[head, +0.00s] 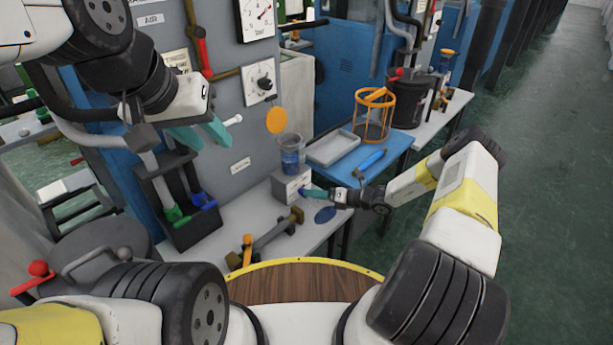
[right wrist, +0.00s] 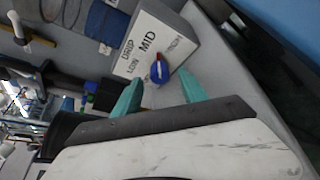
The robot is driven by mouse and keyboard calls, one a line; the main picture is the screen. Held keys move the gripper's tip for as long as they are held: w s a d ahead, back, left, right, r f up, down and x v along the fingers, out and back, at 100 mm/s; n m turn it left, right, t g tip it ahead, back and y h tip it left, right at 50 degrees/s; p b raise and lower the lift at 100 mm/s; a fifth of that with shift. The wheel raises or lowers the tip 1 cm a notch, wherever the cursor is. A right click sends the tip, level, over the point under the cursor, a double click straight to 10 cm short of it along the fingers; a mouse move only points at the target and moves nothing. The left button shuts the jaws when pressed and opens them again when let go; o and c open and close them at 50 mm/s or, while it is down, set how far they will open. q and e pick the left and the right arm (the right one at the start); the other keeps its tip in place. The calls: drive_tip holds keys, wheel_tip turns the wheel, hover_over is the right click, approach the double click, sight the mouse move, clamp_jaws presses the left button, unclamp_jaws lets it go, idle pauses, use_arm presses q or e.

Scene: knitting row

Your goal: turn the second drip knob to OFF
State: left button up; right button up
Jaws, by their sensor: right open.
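A white drip box (head: 292,187) stands on the grey bench under a clear cup of blue liquid. In the right wrist view the box (right wrist: 150,42) carries the words DRIP, LOW and MID, and another word too blurred to read. A small blue knob (right wrist: 160,71) with red on it sits on its face; which mark it points to I cannot tell. My right gripper (right wrist: 158,92) is open, its teal fingertips on either side of the knob and a little short of it. In the head view this gripper (head: 315,192) is at the box's right side. My left gripper (head: 202,134) is open and empty by the grey panel.
The cup (head: 291,152) stands directly above the box. A blue table with a grey tray (head: 332,147) and an orange wire basket (head: 374,115) is behind my right arm. A black holder (head: 185,215) with green and blue handled tools is at left. Brass parts (head: 275,235) lie on the bench.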

drive_tip(key=shift+x, duration=1.3)
clamp_jaws()
drive_tip(key=shift+n, duration=0.3)
drive_tip(key=shift+s+r+n+t+h, duration=0.1)
drive_tip(key=shift+n+t+h, duration=0.2)
drive_tip(key=shift+n+h, duration=0.5)
drive_tip(key=shift+s+a+n+t+h, duration=0.15)
drive_tip(key=shift+n+t+h, duration=0.45)
drive_tip(key=shift+n, duration=0.6)
